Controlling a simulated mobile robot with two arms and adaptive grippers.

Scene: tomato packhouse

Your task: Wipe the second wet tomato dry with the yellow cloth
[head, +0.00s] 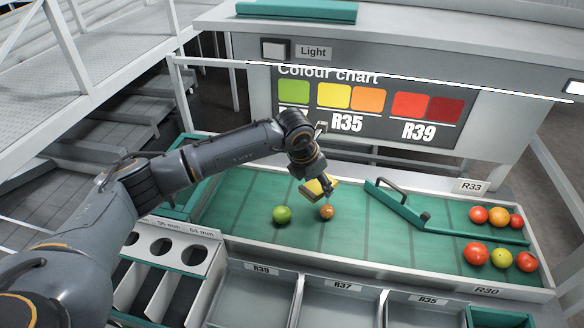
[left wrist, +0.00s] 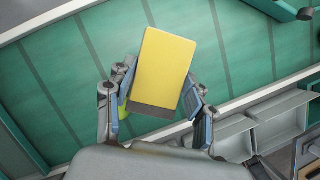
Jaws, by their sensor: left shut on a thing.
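My left gripper (head: 326,190) is shut on the yellow cloth (head: 312,189) above the green belt. In the left wrist view the cloth (left wrist: 165,62) shows as a flat yellow pad between the fingers, with a grey lower edge. An orange tomato (head: 327,212) sits on the belt just below the gripper; I cannot tell whether the cloth touches it. A green tomato (head: 282,214) sits to its left, apart from the cloth. Which tomato is wet does not show. In the left wrist view the orange tomato is hidden. My right gripper is not in view.
A green diverter bar (head: 408,203) with a handle crosses the belt to the right. Several red, orange and yellow tomatoes lie beyond it. Labelled bins (head: 337,288) line the front, and a sizing rack (head: 172,240) stands front left. The belt between is clear.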

